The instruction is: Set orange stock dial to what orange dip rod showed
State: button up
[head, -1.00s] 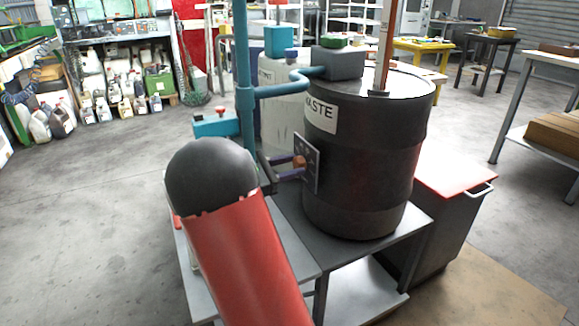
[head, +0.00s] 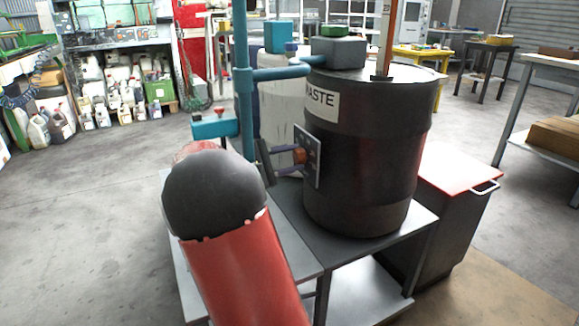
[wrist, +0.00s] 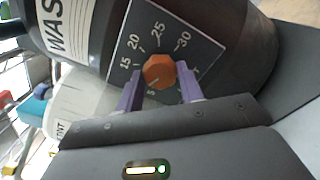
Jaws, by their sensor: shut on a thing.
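The orange dial (wrist: 160,72) is a faceted knob on a dark plate (wrist: 186,38) with white numbers; 15, 20, 25 and 30 are readable. A pale mark shows on the knob's lower left, but its exact setting is unclear. My gripper (wrist: 161,88) has its two purple fingers on either side of the knob, shut on it. In the head view the dial (head: 300,156) sits on the plate at the front of the black drum, with my gripper (head: 291,160) at it.
The black drum (head: 365,150) labelled WASTE stands on a grey bench (head: 290,225). A teal pipe (head: 242,90) with a tap rises close to my gripper's left. A pale container (head: 285,120) stands behind. A red-topped cabinet (head: 455,172) is at right. The floor at left is clear.

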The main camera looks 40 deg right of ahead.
jog(key=shift+m+b, duration=0.4)
jog(key=shift+m, duration=0.2)
jog(key=o, duration=1)
jog(key=v, duration=0.8)
jog(key=shift+s+d, duration=0.1)
jog(key=shift+s, duration=0.1)
